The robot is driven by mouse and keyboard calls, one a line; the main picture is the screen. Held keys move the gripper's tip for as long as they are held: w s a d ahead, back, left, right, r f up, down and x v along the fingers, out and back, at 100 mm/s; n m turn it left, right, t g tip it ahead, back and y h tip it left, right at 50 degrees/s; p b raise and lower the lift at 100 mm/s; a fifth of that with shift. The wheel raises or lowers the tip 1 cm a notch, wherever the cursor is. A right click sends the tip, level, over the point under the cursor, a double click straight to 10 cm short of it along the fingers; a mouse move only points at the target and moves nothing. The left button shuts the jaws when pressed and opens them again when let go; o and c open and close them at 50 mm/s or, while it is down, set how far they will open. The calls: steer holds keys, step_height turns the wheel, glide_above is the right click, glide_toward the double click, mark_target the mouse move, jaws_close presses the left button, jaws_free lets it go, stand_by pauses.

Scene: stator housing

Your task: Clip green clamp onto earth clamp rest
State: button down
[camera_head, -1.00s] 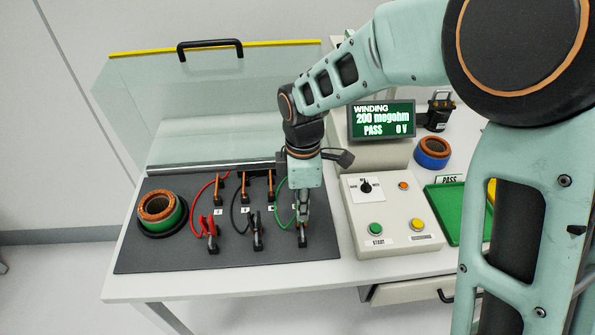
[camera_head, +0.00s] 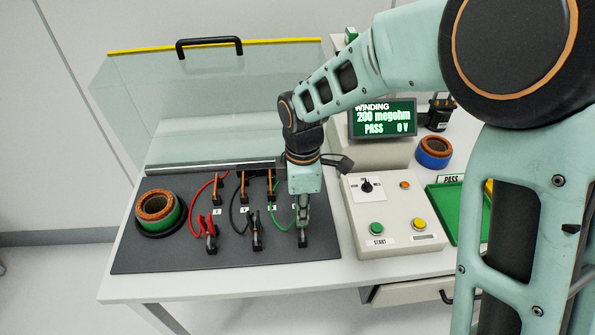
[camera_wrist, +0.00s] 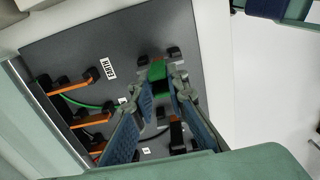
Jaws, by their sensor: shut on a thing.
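My gripper (camera_head: 303,222) points down at the front right of the dark mat and is shut on the green clamp (camera_wrist: 157,72). In the wrist view the green clamp lies between the two fingers. The earth clamp rest (camera_head: 303,243) is the small dark block directly below the fingertips. The clamp is at or just above this rest; the fingers hide whether it is seated. A green cable (camera_head: 280,222) runs from the clamp back to an orange-marked post beside the EARTH label (camera_wrist: 109,71).
The red clamp (camera_head: 211,228) and black clamp (camera_head: 256,230) sit on rests to the left. A wound stator (camera_head: 158,212) stands at the mat's left end. The control box (camera_head: 392,215) is close on the right. A clear guard (camera_head: 220,110) is raised behind.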

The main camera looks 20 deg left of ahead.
steer(key=c, duration=1.8)
jaws_free()
steer(key=shift+o, duration=0.3)
steer(key=shift+o, duration=0.8)
steer(key=shift+r, duration=0.25)
steer(key=shift+r+p, duration=1.75)
steer(key=shift+r, duration=0.25)
steer(key=shift+r, duration=0.1)
